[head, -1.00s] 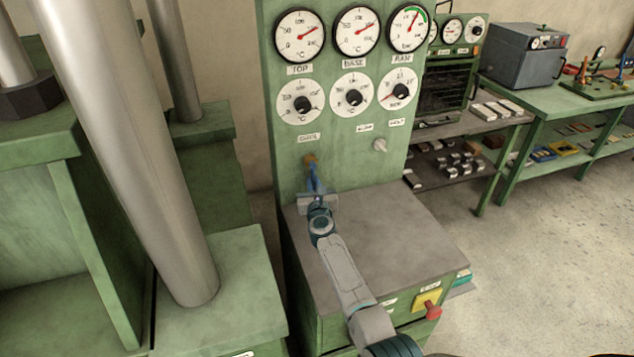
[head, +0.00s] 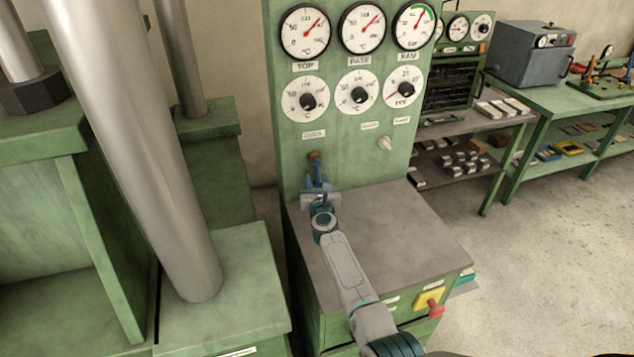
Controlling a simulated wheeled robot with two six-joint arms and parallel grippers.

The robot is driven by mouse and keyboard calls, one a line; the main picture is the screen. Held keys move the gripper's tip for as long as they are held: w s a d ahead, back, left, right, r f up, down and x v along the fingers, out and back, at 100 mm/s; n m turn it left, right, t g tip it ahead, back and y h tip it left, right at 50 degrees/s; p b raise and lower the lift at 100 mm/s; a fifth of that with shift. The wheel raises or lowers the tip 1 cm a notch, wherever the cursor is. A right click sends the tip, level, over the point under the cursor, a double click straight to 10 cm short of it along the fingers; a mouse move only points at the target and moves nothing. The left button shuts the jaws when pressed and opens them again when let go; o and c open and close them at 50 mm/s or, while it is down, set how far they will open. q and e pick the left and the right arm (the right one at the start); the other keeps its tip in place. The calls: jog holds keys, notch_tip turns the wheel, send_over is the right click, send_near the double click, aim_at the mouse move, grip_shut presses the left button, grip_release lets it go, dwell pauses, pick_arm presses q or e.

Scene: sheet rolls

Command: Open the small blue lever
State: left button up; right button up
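The small blue lever (head: 314,169) hangs at a brass fitting (head: 315,156) low on the green gauge panel, under a small label. My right gripper (head: 318,181) is at the lever, its grey body just below and in front of it. Two blue prongs show with a gap between them, so the gripper looks open around or right beside the lever. Lever and fingers are alike in colour and overlap, so I cannot tell whether they touch. My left gripper is not in view.
The green panel (head: 290,140) carries gauges and dials, with a pale knob (head: 384,143) right of the lever. A grey cabinet top (head: 400,235) lies below. A thick steel column (head: 140,150) stands on the left.

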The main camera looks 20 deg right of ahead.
jog(key=shift+s, duration=0.1)
jog(key=shift+s, duration=0.25)
jog(key=s+a+p, duration=0.1)
jog(key=s+p, duration=0.1)
jog(key=s, duration=0.8)
jog(key=shift+a+p, duration=0.3)
jog(key=shift+a, duration=0.1)
